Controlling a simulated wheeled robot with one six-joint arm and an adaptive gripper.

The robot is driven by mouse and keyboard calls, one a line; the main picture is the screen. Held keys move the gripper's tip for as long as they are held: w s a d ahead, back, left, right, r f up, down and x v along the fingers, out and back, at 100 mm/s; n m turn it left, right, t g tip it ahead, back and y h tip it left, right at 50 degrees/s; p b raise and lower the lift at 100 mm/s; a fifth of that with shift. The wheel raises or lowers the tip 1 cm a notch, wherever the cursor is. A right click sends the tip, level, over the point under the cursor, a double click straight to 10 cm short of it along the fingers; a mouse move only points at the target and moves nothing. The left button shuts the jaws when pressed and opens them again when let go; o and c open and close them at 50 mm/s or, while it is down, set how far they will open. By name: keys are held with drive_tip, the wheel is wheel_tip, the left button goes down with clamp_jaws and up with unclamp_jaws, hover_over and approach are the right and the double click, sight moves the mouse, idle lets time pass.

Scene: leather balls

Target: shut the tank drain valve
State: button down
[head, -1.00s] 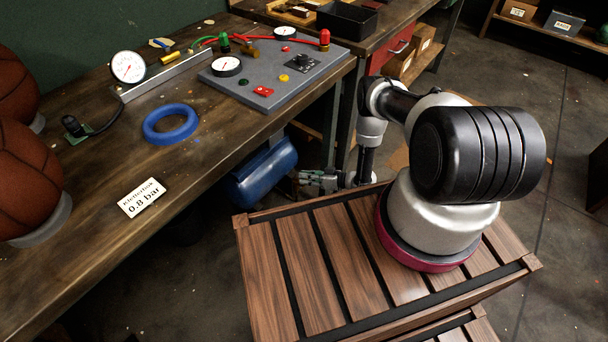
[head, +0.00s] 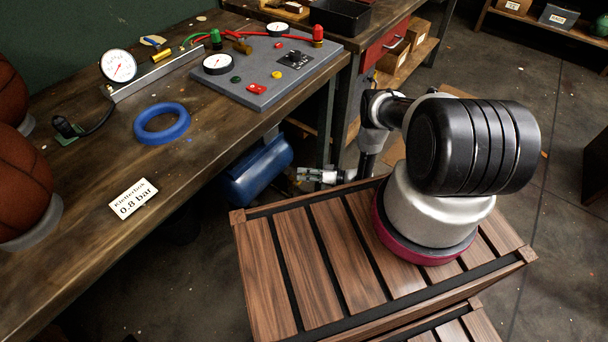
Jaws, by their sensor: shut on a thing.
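The blue tank (head: 258,170) lies under the workbench, partly hidden by the bench edge. My gripper (head: 302,174) is low beside the tank's right end, below the bench top. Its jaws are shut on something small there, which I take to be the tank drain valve. The valve itself is too small and too covered by the fingers to make out its handle position.
The workbench (head: 75,235) carries basketballs (head: 22,178), a blue ring (head: 162,123), a pressure gauge (head: 119,66), a label card (head: 133,199) and a grey control panel (head: 262,97). A slatted wooden top (head: 330,250) lies under my arm. A red drawer (head: 388,46) stands behind.

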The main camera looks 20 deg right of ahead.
drive_tip(key=c, duration=1.5)
unclamp_jaws()
drive_tip(key=shift+d, duration=0.15)
drive_tip(key=v, duration=1.1)
drive_tip(key=shift+s+d+r, duration=0.1)
drive_tip(key=shift+s+d, duration=0.2)
drive_tip(key=shift+s, duration=0.05)
